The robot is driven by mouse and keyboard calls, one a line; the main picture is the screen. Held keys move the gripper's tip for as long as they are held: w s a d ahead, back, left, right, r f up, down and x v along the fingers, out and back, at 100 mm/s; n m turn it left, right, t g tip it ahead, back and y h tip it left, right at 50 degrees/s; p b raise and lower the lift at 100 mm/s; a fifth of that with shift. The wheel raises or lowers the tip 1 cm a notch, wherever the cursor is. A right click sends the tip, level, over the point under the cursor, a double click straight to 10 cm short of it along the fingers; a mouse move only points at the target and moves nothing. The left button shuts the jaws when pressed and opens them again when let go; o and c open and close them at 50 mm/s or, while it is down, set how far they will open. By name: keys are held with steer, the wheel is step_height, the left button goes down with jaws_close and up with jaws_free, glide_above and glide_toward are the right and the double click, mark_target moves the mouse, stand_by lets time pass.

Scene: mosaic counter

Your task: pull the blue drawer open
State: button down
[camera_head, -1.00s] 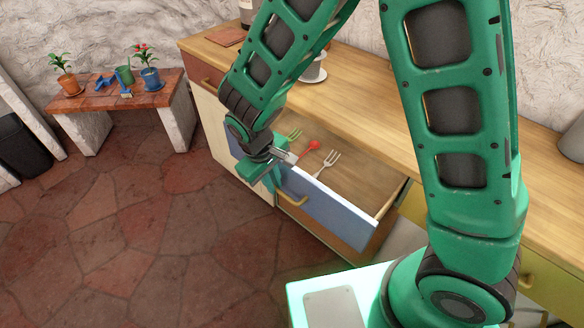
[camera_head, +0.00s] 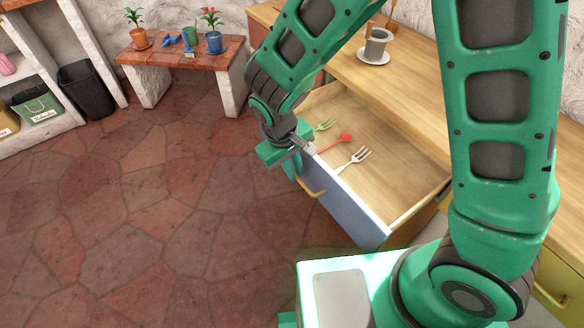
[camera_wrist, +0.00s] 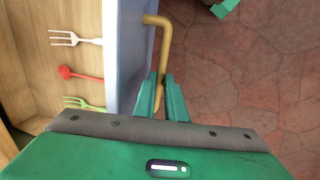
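The blue drawer (camera_head: 352,208) stands well out from the counter, its wooden inside showing. It also shows in the wrist view (camera_wrist: 125,50). Its yellow bar handle (camera_head: 316,191) is on the blue front, and the wrist view shows it (camera_wrist: 166,42) running down between my fingers. My gripper (camera_head: 296,172) is at the far end of the handle. In the wrist view my gripper (camera_wrist: 162,88) has its two green fingers close on either side of the bar, shut on it. In the head view my wrist partly hides the fingertips and that drawer corner.
A green fork (camera_head: 325,125), a red spoon (camera_head: 337,143) and a white fork (camera_head: 354,159) lie in the drawer. A cup (camera_head: 377,45) on a saucer stands on the counter. The stone floor (camera_head: 160,220) before the drawer is clear. A bench (camera_head: 150,57) with pots stands beyond.

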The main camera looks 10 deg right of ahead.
steer(key=c, duration=1.8)
jaws_free()
steer(key=shift+w, duration=0.1)
steer(key=shift+r, duration=0.1)
steer(key=r, duration=0.3)
steer(key=a+r, duration=0.1)
steer(key=r, duration=0.3)
steer(key=s+r, duration=0.1)
steer(key=r, duration=0.2)
steer(key=shift+a+r, duration=0.2)
steer(key=shift+a, duration=0.2)
